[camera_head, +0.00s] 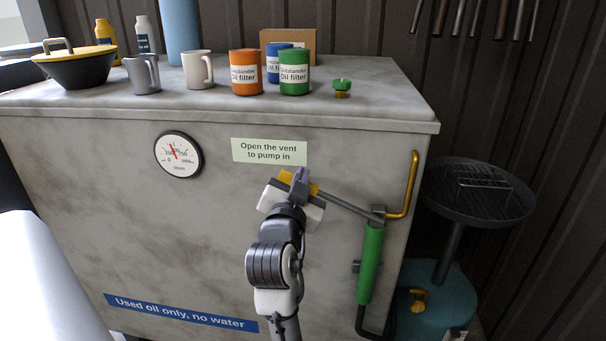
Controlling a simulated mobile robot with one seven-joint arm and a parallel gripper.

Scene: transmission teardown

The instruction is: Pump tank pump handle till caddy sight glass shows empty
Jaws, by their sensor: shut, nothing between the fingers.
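The tank (220,220) is a large grey box. A green pump cylinder (370,265) is on its front at the right. The pump handle (347,206), a grey bar, slopes up and left from the pump's top to a yellow grip (285,176). My gripper (300,181) is shut at the yellow grip, overlapping it in the picture; nothing shows held between the fingers, and I cannot tell if they touch it. The teal caddy (447,295) stands at the right under a dark round pan (478,192). No sight glass is clearly visible on it.
A dial gauge (178,154) and a sign (269,151), "Open the vent to pump in", are on the tank front. A green-topped brass fitting (341,88), oil filters (246,72) and mugs (198,70) stand on top. A yellow pipe (412,185) rises beside the pump.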

